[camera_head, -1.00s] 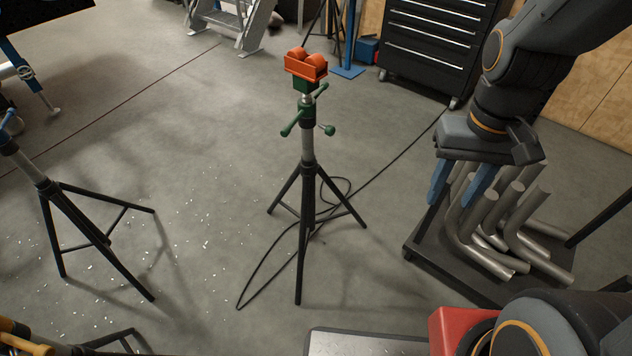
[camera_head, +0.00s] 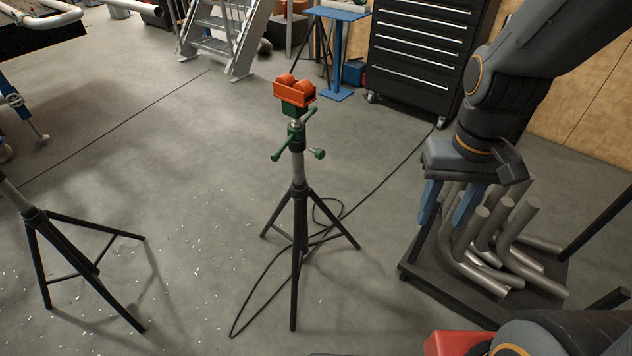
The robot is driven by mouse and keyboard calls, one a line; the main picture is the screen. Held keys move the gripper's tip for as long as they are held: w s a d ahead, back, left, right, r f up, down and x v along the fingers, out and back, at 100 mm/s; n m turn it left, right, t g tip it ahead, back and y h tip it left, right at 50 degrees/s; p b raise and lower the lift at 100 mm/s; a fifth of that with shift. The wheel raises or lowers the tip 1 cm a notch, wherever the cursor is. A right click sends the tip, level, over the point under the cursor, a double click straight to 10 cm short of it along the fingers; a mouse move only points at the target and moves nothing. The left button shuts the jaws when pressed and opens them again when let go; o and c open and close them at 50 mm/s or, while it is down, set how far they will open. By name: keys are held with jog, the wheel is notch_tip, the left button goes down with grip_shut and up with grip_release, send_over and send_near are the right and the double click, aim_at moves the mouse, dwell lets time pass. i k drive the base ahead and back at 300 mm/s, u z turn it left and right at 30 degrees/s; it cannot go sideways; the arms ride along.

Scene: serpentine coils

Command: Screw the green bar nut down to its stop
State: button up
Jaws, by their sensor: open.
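The green bar nut (camera_head: 296,138) sits on the upright pole of a black tripod stand (camera_head: 299,230) in the middle of the view. Its green bars stick out to the sides, with rounded ends. Above it is a green block carrying an orange roller head (camera_head: 294,91). Some bare screw shows between the nut and the block. My gripper (camera_head: 447,212) is at the right, well apart from the nut. Its two blue fingers point down, spread open, with nothing seen held between them, in front of the bent pipes.
Bent metal pipes (camera_head: 497,239) stand in a dark tray (camera_head: 420,282) at the right. Another tripod (camera_head: 85,262) stands at the left. A black cable (camera_head: 262,286) lies around the middle tripod. A black tool cabinet (camera_head: 421,66) stands behind. Floor between the tripods is clear.

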aim_at(294, 133)
jog(key=z, duration=0.55)
jog(key=k, duration=1.3)
jog(key=i, duration=0.6)
jog(key=u, duration=1.05)
jog(key=i, duration=1.1)
jog(key=u, duration=0.2)
